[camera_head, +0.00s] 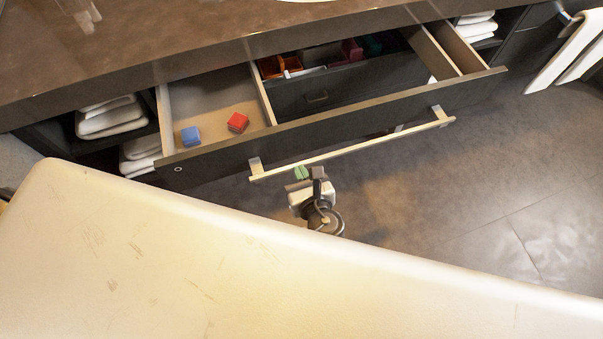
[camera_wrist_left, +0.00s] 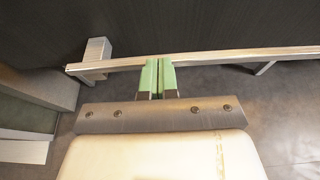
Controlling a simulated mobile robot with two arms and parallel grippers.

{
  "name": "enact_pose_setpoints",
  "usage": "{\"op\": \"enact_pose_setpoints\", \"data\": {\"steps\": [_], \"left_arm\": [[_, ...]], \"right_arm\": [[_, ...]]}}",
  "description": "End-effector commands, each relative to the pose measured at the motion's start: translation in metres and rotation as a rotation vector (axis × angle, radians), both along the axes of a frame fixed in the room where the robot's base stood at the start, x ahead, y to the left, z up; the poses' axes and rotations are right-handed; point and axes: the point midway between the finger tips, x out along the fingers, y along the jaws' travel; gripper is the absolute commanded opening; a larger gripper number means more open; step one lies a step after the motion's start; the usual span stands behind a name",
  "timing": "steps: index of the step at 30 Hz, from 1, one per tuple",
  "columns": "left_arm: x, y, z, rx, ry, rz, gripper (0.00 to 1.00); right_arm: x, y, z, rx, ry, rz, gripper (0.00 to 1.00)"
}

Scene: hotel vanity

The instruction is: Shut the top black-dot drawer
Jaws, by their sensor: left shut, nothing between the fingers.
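The top drawer (camera_head: 335,118) of the dark vanity is pulled out. A small round mark, a dark dot in a pale ring (camera_head: 178,169), is at the left end of its front. A long metal bar handle (camera_head: 370,144) runs along the front and also shows in the left wrist view (camera_wrist_left: 220,56). My left gripper (camera_head: 302,173) is just in front of the bar, left of its middle. Its green fingertips (camera_wrist_left: 158,76) are shut and empty, meeting the bar's edge in the picture; I cannot tell whether they touch. My right gripper is not in view.
The countertop (camera_head: 200,50) overhangs the drawer's back. Folded towels (camera_head: 110,118) fill open shelves at left. The floor (camera_head: 470,185) at right is clear.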

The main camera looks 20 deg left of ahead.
Motion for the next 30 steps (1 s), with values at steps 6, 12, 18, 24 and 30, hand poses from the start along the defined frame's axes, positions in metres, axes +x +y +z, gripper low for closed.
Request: {"op": "enact_pose_setpoints", "data": {"steps": [6,12,18,24,30], "left_arm": [[0.010,0.006,0.002,0.003,-0.002,0.001,0.00],[0.039,0.027,0.005,0.005,-0.005,0.003,0.00],[0.083,0.056,0.005,0.006,-0.005,0.004,0.00],[0.129,0.087,0.003,0.004,-0.006,0.004,0.00],[0.168,0.114,0.000,0.003,-0.004,0.003,0.00]], "right_arm": [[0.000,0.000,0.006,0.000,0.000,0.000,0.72],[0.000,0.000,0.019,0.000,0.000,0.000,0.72],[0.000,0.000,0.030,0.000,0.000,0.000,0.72],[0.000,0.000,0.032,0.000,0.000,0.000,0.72],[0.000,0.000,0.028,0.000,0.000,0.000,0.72]]}}
